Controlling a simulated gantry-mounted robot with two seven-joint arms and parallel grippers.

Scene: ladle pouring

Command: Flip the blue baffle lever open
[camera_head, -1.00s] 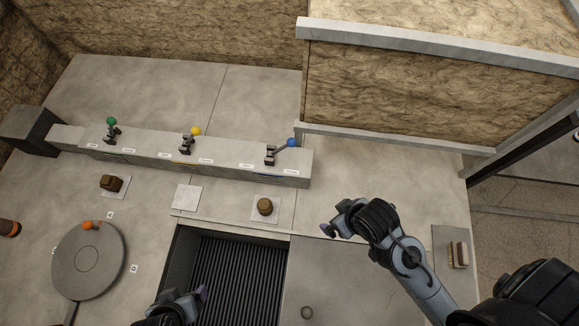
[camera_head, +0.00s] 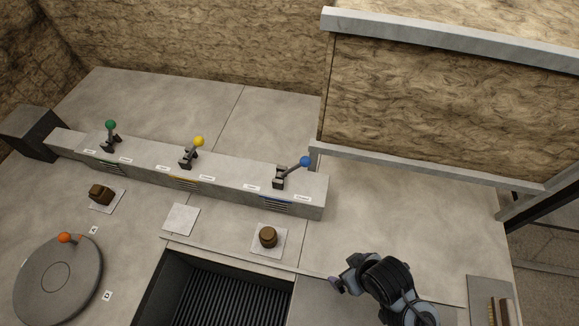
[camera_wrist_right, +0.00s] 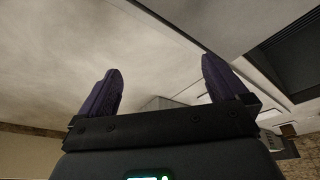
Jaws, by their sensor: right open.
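The blue baffle lever (camera_head: 304,162) stands at the right end of the grey control block (camera_head: 230,177). Its blue knob leans to the right of its dark bracket. A yellow lever (camera_head: 198,142) and a green lever (camera_head: 111,126) stand further left on the same block. My right gripper (camera_head: 336,283) is below and to the right of the blue lever, apart from it. In the right wrist view its two purple fingers (camera_wrist_right: 158,92) are wide apart with nothing between them. My left gripper is out of view.
A stone-walled box (camera_head: 420,120) with a pale rim stands right of the block. Brown knobs on pale plates (camera_head: 283,240) sit in front of the block. A dark grated pit (camera_head: 215,300) lies at front centre, a round grey disc (camera_head: 50,285) at left.

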